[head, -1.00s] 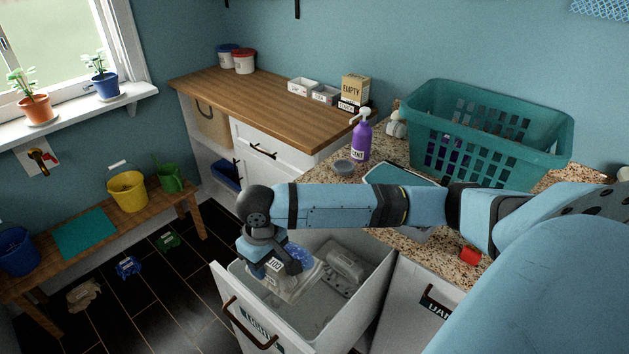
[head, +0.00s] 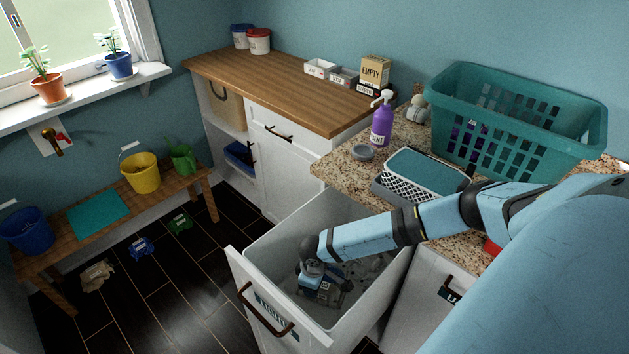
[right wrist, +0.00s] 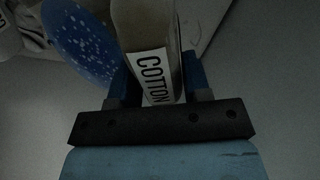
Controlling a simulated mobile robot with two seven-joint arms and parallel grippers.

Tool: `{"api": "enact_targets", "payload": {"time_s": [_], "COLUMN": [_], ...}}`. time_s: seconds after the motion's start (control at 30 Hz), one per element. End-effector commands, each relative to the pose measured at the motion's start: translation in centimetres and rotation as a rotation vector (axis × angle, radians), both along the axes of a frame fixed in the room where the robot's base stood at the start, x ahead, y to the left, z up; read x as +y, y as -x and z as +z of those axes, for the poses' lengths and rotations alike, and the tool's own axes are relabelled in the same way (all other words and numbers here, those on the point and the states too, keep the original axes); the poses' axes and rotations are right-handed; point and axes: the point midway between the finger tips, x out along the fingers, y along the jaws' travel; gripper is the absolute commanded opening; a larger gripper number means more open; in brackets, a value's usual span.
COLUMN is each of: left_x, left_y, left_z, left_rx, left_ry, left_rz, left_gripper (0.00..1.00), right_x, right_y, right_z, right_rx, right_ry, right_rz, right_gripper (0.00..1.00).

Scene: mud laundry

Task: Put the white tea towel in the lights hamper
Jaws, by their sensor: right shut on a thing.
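The white tea towel shows in the right wrist view as a pale, greyish bundle (right wrist: 150,25) with a white COTTON tag. My right gripper (right wrist: 155,90) is shut on it, a blue finger on each side. In the head view this right gripper (head: 320,290) is down inside the lights hamper (head: 300,232), a white pull-out bin standing open with a partly hidden LIGHT label on its front. The gripper hides most of the towel there. I cannot tell whether the towel touches the bin floor. My left gripper is not in view.
A blue, white-speckled item (right wrist: 82,40) lies beside the towel. Bin walls surround the gripper. A teal basket (head: 500,120), purple bottle (head: 382,125) and teal-topped box (head: 420,170) stand on the granite counter above. A second white bin front (head: 425,300) is right.

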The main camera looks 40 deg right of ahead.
Motion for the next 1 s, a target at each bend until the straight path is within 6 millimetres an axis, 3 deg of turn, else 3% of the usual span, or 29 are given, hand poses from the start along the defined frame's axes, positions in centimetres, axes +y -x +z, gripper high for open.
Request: {"api": "enact_targets", "payload": {"time_s": [0.1,0.27,0.5,0.93,0.97,1.0], "left_x": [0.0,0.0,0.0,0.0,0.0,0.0], "left_y": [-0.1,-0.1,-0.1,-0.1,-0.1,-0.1], "left_z": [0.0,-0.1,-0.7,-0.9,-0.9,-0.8], "left_rx": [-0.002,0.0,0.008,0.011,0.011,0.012], "left_ry": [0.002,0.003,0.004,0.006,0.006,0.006], "left_rz": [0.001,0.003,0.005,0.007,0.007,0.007], "left_gripper": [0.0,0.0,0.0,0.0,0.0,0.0], "right_x": [0.0,0.1,0.0,0.0,0.0,0.0], "right_y": [0.0,-0.1,0.0,0.0,0.0,0.0], "right_z": [-2.0,-3.2,-6.4,-7.1,-6.9,-6.9], "right_rx": [0.0,0.0,0.001,0.0,-0.001,-0.001], "right_ry": [0.0,0.0,0.0,-0.001,0.0,0.0], "right_rz": [0.0,0.0,-0.002,0.0,0.0,0.0], "right_gripper": [0.2,0.2,0.2,0.2,0.51,0.6]}}
